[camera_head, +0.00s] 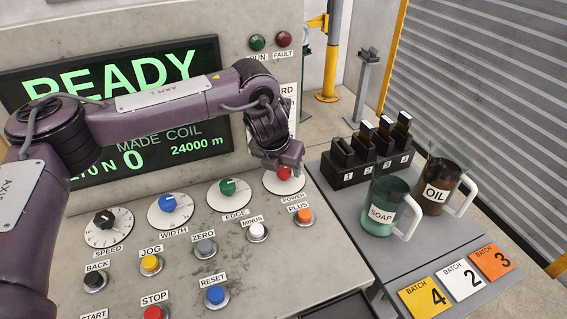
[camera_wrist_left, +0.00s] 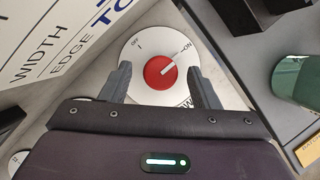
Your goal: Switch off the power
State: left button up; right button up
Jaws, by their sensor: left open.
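The red power knob (camera_head: 284,174) sits on a round white dial at the right end of the panel's knob row, above the POWER label. In the left wrist view the knob (camera_wrist_left: 159,73) shows fully, and its white pointer is turned to the upper right, toward the ON mark; OFF is at the upper left. My left gripper (camera_head: 287,164) is over this dial and hides part of it. In the wrist view its two fingers (camera_wrist_left: 158,79) are open, one on each side of the knob, with gaps to it. My right gripper is not in view.
Green, blue and black knobs (camera_head: 228,187) stand left in the same row. Push buttons (camera_head: 257,231) lie below. The grey side table (camera_head: 345,212) at right holds a soap jug (camera_head: 381,218), an oil jug (camera_head: 434,193) and a black slotted rack (camera_head: 345,180).

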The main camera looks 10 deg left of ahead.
pick_arm(q)
jog(key=shift+w+f, duration=0.15)
jog(key=shift+f, duration=0.25)
jog(key=c, duration=1)
jog(key=shift+d, duration=0.1)
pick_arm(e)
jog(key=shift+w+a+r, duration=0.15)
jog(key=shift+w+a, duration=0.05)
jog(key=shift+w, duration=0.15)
